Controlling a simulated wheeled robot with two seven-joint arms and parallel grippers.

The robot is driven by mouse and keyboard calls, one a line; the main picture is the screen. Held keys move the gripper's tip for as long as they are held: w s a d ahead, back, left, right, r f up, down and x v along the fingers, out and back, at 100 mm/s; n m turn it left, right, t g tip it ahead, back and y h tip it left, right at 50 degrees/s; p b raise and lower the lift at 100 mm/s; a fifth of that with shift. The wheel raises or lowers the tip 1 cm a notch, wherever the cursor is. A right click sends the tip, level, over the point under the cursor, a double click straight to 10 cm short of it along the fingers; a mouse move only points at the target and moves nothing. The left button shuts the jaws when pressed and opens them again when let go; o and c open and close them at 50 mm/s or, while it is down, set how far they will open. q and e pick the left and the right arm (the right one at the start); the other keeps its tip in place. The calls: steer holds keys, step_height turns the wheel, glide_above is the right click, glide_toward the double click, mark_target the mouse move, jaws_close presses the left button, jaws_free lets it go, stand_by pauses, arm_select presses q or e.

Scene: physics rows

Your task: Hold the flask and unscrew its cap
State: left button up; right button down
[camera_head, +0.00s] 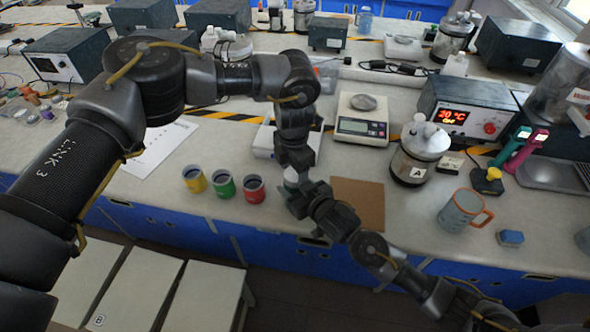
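A small pale thing, perhaps the flask (290,175), shows in the head view near the counter's front, left of the brown board. My arms hide most of it, and I cannot make out its cap. My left gripper (298,163) points down from above, right at the pale thing. My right gripper (309,194) reaches in from the lower right, just below the left one and close to the same thing. The fingers of both are dark and overlap, so I cannot see whether either is open or shut, or touching it.
Yellow (194,179), green (224,186) and red (253,189) cups stand left of my grippers. A brown board (362,203) lies to the right. A scale (361,127), a jar marked A (412,163) and a mug (459,212) stand farther right. The counter's front edge is close.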

arm_select(q)
steer(key=shift+s+d, duration=0.35)
steer(key=shift+r, duration=2.35)
steer(key=shift+w+a+r+m+t, duration=0.2)
steer(key=shift+w+r, duration=0.2)
steer(key=shift+r, duration=0.2)
steer(key=shift+w+a+r+m+t, duration=0.1)
steer(key=shift+w+r+m+t, duration=0.1)
steer(key=shift+w+r, duration=0.3)
steer(key=shift+c, duration=0.4)
steer(key=shift+r+m, duration=0.4)
steer(key=shift+m, duration=0.5)
steer(key=m, duration=0.4)
steer(key=shift+s+r, duration=0.2)
steer(key=shift+r, duration=0.1)
steer(key=m, duration=0.4)
steer(key=s+m, duration=0.1)
steer(key=m, duration=0.2)
steer(key=shift+d+f+g, duration=0.15)
steer(key=shift+d+g, duration=0.05)
steer(key=shift+g, duration=0.2)
steer(key=shift+f, duration=4)
